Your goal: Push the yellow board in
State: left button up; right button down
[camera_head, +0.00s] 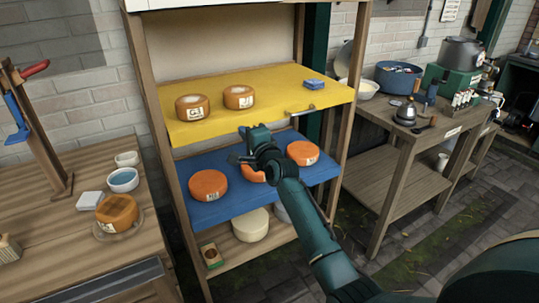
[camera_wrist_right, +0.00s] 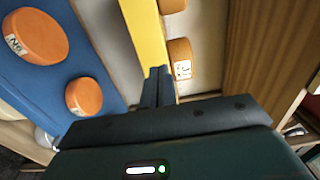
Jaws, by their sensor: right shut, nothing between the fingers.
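The yellow board (camera_head: 262,108) is the upper board of the wooden shelf, and its front edge sticks out past the shelf's front posts. Two orange cheese wheels (camera_head: 192,107) and a small blue block (camera_head: 314,84) sit on it. A metal handle-like bar shows at its front right. My right gripper (camera_head: 243,131) is shut and empty at the board's front edge, near its middle. In the right wrist view, the fingertips (camera_wrist_right: 158,72) are close against the yellow board (camera_wrist_right: 145,32); contact is unclear. My left gripper is not in view.
A blue board (camera_head: 225,205) with orange wheels lies below, partly hidden by my right arm. A pale round cheese (camera_head: 250,225) sits on the bottom shelf. A wooden table (camera_head: 60,225) stands left and a workbench (camera_head: 398,140) right. Shelf posts flank the boards.

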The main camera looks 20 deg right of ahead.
jog(key=s, duration=0.9)
jog(key=s+a+f+n+g+p, duration=0.1)
jog(key=s+a+f+n+g, duration=0.1)
jog(key=s+f+n, duration=0.4)
jog(key=s+a+f+n+g+y+p, duration=0.1)
jog(key=s+a+f+n+g, duration=0.2)
jog(key=s+f+n, duration=0.4)
jog(key=s+a+f+n+g+p, duration=0.1)
jog(key=s+a+f+n, duration=0.3)
jog(key=s, duration=1.3)
notch_tip(320, 180, down, 5)
jog(key=n+g, duration=0.1)
jog(key=n, duration=0.2)
jog(key=shift+s+a+r+y, duration=0.15)
jog(key=shift+r+y, duration=0.05)
jog(key=shift+y, duration=0.2)
